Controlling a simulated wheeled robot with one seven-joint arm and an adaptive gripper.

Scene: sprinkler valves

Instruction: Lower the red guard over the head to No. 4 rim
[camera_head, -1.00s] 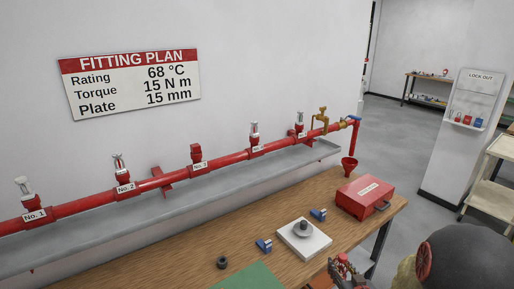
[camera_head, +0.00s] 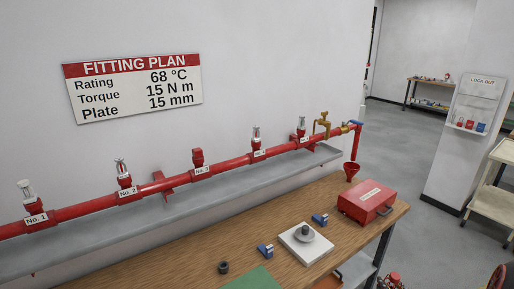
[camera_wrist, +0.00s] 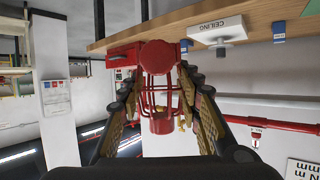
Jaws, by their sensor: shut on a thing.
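The red guard (camera_wrist: 160,85), a wire cage with a round red end, shows in the wrist view. My gripper (camera_wrist: 162,112) is shut on it, with a finger on each side. The No. 4 head (camera_head: 256,133) is a pale sprinkler head upright on the red pipe in the head view. Its No. 4 label (camera_head: 260,153) is small. The guard is well apart from this head. In the head view my gripper cannot be made out clearly; a small red shape shows at the bottom right edge.
The red pipe (camera_head: 225,165) runs along the wall above a grey tray (camera_head: 150,222). The wooden bench (camera_head: 180,262) holds a red toolbox (camera_head: 366,200), a white block (camera_head: 305,253), two blue items and a black ring (camera_head: 223,267). A cart (camera_head: 490,200) stands at right.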

